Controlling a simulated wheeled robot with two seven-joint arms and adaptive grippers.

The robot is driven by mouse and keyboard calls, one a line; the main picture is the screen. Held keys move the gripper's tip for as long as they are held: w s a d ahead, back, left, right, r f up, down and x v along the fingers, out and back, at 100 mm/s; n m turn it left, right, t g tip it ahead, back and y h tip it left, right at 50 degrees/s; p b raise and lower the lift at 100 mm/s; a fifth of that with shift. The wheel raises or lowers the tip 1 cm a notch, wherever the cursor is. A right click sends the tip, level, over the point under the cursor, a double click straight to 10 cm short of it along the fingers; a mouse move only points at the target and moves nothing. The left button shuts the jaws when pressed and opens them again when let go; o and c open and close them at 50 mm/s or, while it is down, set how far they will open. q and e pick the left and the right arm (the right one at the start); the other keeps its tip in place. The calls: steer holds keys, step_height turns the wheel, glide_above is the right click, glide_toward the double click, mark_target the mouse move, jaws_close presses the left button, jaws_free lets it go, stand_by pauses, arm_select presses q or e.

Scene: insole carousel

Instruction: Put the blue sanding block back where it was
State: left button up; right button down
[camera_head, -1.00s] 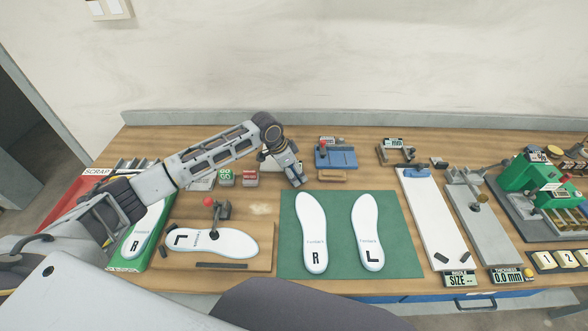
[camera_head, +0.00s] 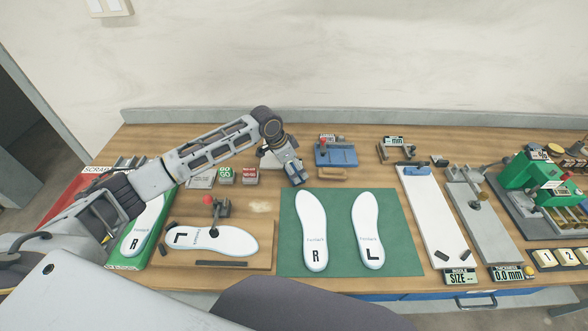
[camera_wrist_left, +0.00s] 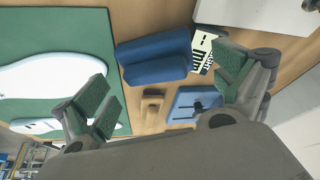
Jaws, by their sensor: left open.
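The blue sanding block (camera_wrist_left: 155,57) shows in the left wrist view as a dark blue block with a rounded top, beside the green mat (camera_wrist_left: 118,25). My left gripper (camera_wrist_left: 165,92) is open, and the block shows in the gap between its padded fingers, beyond the fingertips. The block looks clear of both pads; I cannot tell its exact height over the bench. In the head view my left gripper (camera_head: 296,178) points down just behind the mat's (camera_head: 410,262) far left corner and hides the block. My right gripper is not in view.
A blue fixture with a red knob (camera_head: 337,156) and a small tan block (camera_head: 332,174) lie right of the gripper. Green and red gauge blocks (camera_head: 226,176) stand to its left. Two insoles (camera_head: 312,225) lie on the mat. A clamp board (camera_head: 262,262) is at front left.

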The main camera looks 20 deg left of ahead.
arm_select(q)
steer(key=v, duration=1.2)
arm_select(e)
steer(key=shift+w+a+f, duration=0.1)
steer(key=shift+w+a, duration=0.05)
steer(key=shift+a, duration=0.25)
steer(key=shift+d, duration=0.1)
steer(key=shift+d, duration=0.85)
arm_select(q)
steer(key=shift+f, duration=0.1)
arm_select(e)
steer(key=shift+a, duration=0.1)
